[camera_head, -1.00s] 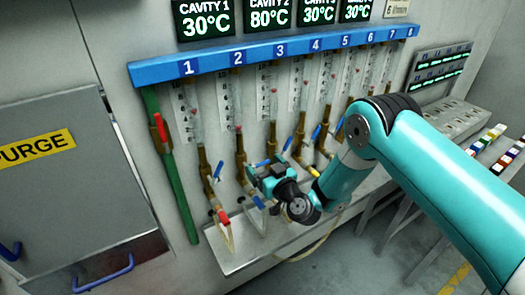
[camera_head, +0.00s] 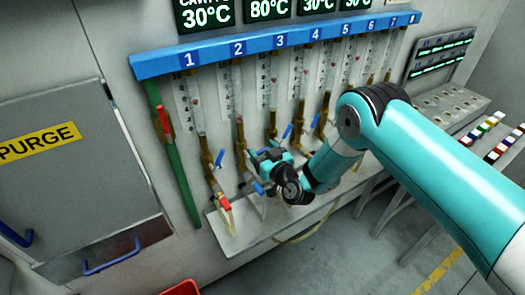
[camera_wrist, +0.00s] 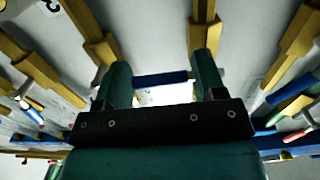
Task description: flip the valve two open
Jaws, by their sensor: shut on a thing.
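The column labelled 2 (camera_head: 239,48) has a gauge tube and a brass pipe (camera_head: 240,140) running down the panel. My gripper (camera_head: 264,158) is at the lower part of this column, just right of its pipe. In the wrist view, the two teal fingers (camera_wrist: 161,78) are closed on a blue valve handle (camera_wrist: 160,79), which lies across between them. The head view does not show the handle clearly, as my gripper covers it.
The valve one handle (camera_head: 219,158) is blue and close on the left. The valve three handle (camera_head: 287,131) is close on the right. A metal ledge (camera_head: 232,243) runs below. A green pipe (camera_head: 178,170) stands at the left, and a red object (camera_head: 180,288) shows at the bottom.

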